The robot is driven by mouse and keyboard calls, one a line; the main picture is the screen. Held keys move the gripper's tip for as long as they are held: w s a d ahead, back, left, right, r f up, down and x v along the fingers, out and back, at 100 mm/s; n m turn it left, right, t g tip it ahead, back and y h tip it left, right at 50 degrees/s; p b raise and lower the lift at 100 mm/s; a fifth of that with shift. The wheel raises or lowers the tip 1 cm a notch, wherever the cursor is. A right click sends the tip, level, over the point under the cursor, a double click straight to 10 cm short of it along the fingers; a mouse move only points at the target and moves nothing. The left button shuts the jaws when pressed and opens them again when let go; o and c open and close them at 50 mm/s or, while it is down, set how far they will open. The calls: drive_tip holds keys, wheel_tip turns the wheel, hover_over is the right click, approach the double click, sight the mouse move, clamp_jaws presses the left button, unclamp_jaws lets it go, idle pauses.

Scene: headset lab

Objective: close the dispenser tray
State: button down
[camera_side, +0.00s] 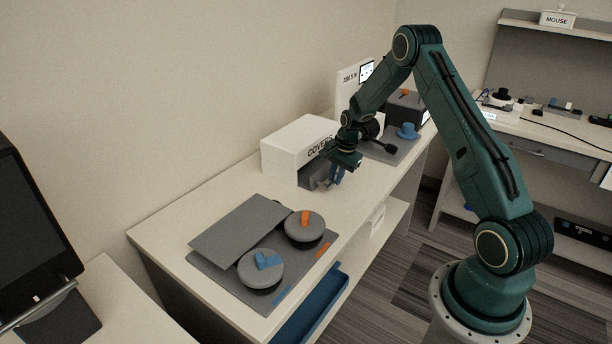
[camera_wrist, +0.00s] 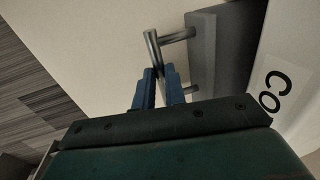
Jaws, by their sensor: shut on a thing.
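The dispenser is a white box (camera_side: 290,143) marked "COVERS" on the bench. Its grey tray (camera_side: 312,177) shows at the opening low on its front, partly hidden by my gripper. In the wrist view the tray's grey front (camera_wrist: 202,55) carries a metal bar handle (camera_wrist: 152,50). My gripper (camera_side: 337,177) is in front of the tray, pointing down. In the wrist view its blue fingers (camera_wrist: 158,88) are shut on the handle. How far the tray stands out of the box is hard to tell.
A grey mat (camera_side: 230,284) with two round grey pieces, one with a blue top (camera_side: 262,268) and one with an orange top (camera_side: 305,225), lies nearer the camera, with a grey panel (camera_side: 240,232). Behind my gripper are a blue knobbed piece (camera_side: 408,131) and a dark box (camera_side: 404,107).

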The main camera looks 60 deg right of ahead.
sight(325, 171)
drive_tip(key=w, duration=0.4)
drive_tip(key=shift+w+d, duration=0.1)
drive_tip(key=c, duration=1.5)
unclamp_jaws()
drive_tip(key=shift+o, duration=0.2)
wheel_tip(325, 171, up, 14)
drive_tip(key=s, duration=0.2)
drive_tip(key=shift+s+f, duration=0.2)
drive_tip(key=shift+s, duration=0.2)
